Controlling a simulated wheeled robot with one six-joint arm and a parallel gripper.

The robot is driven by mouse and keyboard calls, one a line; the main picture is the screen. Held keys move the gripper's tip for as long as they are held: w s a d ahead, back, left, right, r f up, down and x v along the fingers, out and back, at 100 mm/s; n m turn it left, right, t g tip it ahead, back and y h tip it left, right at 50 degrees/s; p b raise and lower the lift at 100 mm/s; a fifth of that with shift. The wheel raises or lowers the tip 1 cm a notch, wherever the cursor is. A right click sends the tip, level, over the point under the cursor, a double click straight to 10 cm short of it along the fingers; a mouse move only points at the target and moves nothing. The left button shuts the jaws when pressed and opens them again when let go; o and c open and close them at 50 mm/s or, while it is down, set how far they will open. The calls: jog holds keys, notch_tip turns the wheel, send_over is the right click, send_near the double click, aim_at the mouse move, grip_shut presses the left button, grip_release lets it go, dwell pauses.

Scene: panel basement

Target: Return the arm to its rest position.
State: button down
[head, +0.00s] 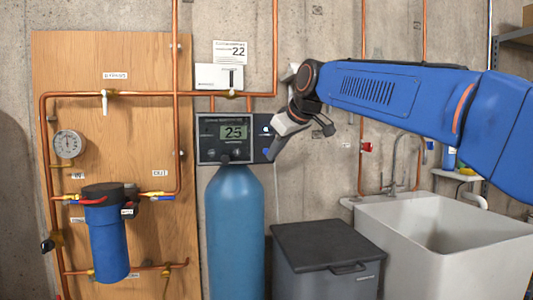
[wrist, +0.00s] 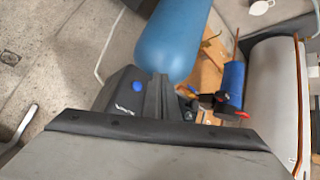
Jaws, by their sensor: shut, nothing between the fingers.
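My blue arm (head: 390,92) reaches in from the right in the head view. Its grey gripper (head: 270,156) points down and left, at the right edge of the control head (head: 222,137), whose display reads 25. In the wrist view my gripper (wrist: 161,78) shows as two dark fingers, shut together with nothing between them. The control head (wrist: 122,92) with a blue button is just beyond them, and the blue tank (wrist: 172,40) is behind. I cannot tell whether the fingertips touch the control head.
A wooden panel (head: 135,60) with copper pipes, a gauge (head: 68,144) and a blue filter housing (head: 107,240) stands left. A grey lidded bin (head: 325,262) and a white sink (head: 450,265) with a faucet stand below my arm. Copper pipes run behind the arm.

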jog(key=shift+s, duration=0.25)
jog(key=shift+d, duration=0.1)
jog(key=s+d+f+m+g+h, duration=0.3)
jog(key=s+d+f+m, duration=0.5)
jog(key=s+d+f, duration=1.85)
jog(key=s+d+f+m+h, duration=0.1)
jog(key=s+d+f, duration=0.1)
jog(key=s+f, duration=0.3)
jog(key=s+d+f+m+h, duration=0.1)
jog(key=s+d+f, duration=0.2)
jog(key=s+f, duration=0.3)
notch_tip(320, 180, down, 3)
jog(key=shift+s+r+m, duration=0.15)
jog(key=shift+m, duration=0.25)
